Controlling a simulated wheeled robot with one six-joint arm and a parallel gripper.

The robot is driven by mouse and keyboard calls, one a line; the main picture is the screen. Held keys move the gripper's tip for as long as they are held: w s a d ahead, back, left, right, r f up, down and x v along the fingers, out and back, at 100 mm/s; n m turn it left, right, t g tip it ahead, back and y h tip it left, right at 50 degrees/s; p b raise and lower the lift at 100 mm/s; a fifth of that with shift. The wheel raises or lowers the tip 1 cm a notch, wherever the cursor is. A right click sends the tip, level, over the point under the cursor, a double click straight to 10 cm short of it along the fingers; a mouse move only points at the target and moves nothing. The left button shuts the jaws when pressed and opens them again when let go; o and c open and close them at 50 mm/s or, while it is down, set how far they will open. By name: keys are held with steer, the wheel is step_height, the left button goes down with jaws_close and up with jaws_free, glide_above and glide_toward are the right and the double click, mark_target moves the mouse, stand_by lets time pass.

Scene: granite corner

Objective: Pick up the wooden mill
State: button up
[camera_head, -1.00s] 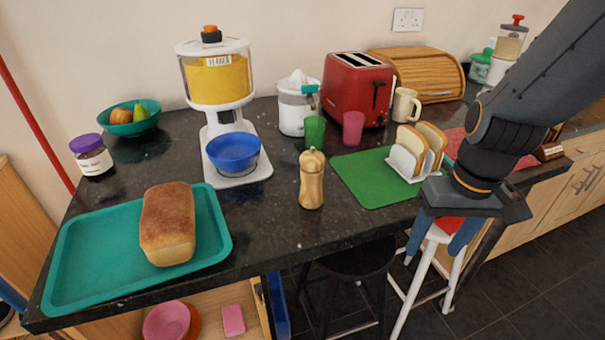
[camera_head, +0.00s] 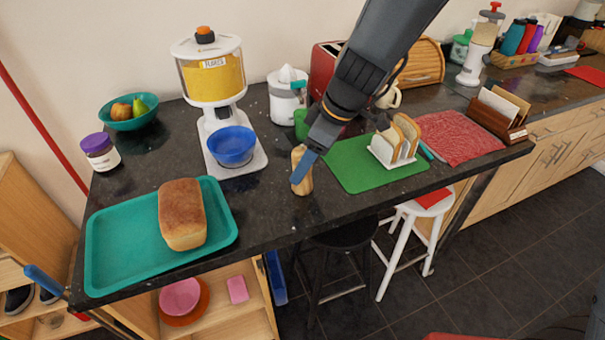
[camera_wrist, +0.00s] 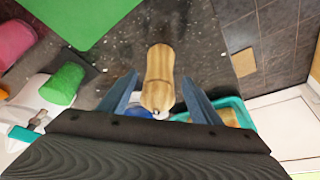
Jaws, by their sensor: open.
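The wooden mill (camera_head: 306,187) stands upright on the dark speckled counter, close to its front edge and just left of the green mat. My gripper (camera_wrist: 160,82) is open. In the wrist view, the mill (camera_wrist: 158,68) shows between the two open blue fingers, with a gap on each side. I cannot tell how far down the mill the fingertips reach.
The green mat (camera_head: 352,178) with a toast rack (camera_head: 398,161) lies to the right. A white dispenser with a blue bowl (camera_head: 231,144) stands to the left. Further left is a teal tray (camera_head: 105,263) with a loaf. A green cup (camera_head: 300,124) stands behind the mill.

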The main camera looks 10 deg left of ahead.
steer(key=shift+p+x, duration=0.9)
steer(key=shift+x, duration=2)
steer(key=shift+w, duration=0.1)
steer(key=shift+c, duration=0.5)
steer(key=c, duration=1.1)
